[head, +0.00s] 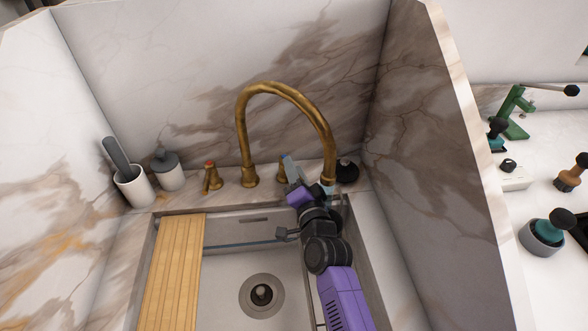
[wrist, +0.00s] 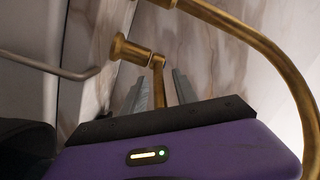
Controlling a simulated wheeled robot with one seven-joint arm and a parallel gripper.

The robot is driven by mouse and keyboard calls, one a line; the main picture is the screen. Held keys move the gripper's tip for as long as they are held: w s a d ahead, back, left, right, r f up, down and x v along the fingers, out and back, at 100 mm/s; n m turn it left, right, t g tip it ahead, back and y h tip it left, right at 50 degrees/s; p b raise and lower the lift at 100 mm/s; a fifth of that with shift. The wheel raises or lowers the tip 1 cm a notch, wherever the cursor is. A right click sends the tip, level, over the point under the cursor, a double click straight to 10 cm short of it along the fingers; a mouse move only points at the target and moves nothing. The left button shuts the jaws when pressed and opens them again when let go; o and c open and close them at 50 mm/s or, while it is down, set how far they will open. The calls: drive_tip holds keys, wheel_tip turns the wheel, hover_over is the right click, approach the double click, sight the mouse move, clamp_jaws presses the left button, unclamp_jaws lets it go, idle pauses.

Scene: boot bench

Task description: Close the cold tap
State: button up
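The brass cold tap (head: 282,172) stands right of the spout's base in the head view, partly hidden by my gripper. In the wrist view a brass tap (wrist: 130,49) with a flared end has an arm reaching down between my fingers. My gripper (head: 292,168) is at the tap in the head view; in the wrist view its two grey fingers (wrist: 160,92) are apart, one on each side of the brass part. I cannot tell whether they touch it. The curved brass spout (head: 288,92) arches over my gripper. The tap with a red mark (head: 210,178) stands on the left.
The sink (head: 225,285) lies below, with a wooden slatted board (head: 172,270) across its left side. A white cup (head: 132,187) and a lidded jar (head: 168,172) stand at the left. A dark round object (head: 347,171) sits right of the spout. Marble walls enclose the sink.

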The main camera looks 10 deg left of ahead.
drive_tip(key=shift+w+a, duration=0.15)
drive_tip(key=shift+w, duration=0.35)
clamp_jaws()
idle(1.2)
